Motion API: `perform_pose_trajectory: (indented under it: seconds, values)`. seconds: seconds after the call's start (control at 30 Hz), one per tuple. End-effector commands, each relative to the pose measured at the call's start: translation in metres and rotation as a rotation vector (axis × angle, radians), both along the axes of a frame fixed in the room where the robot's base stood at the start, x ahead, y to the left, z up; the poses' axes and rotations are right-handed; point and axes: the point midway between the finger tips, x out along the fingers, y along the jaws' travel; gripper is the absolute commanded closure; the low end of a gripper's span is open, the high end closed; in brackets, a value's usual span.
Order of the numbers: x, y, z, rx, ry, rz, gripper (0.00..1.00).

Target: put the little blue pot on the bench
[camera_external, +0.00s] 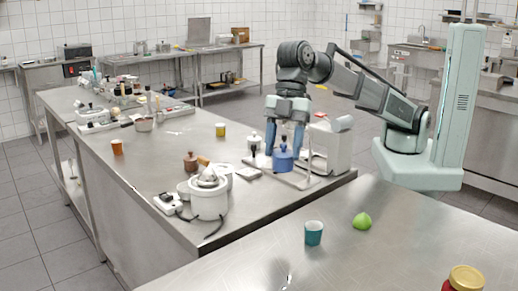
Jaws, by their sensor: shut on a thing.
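The little blue pot (283,161) has a lid with a knob and is upright over a pale flat tray (305,184) near the right end of the long steel bench (245,210). My gripper (284,146) points down from above, with its blue fingers at the top of the pot. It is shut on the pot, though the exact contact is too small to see. I cannot tell whether the pot touches the tray or hangs just above it.
A white lidded pot (255,141) stands close left of my gripper, and a white appliance (331,146) close right. A teal cup (313,233) and green object (362,221) stand on the front steel counter (390,255).

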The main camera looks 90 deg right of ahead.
Motion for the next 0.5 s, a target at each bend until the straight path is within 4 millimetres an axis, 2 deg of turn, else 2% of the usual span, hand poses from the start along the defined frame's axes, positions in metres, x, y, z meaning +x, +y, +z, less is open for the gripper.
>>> perform_pose_trajectory:
  seconds: [0.03,0.2,0.5]
  values:
    - [0.016,-0.015,0.000,0.001,0.000,-0.041,1.00]
    - [0.061,-0.062,0.000,0.000,-0.001,-0.170,1.00]
    - [0.131,-0.153,0.000,0.001,-0.001,-0.400,1.00]
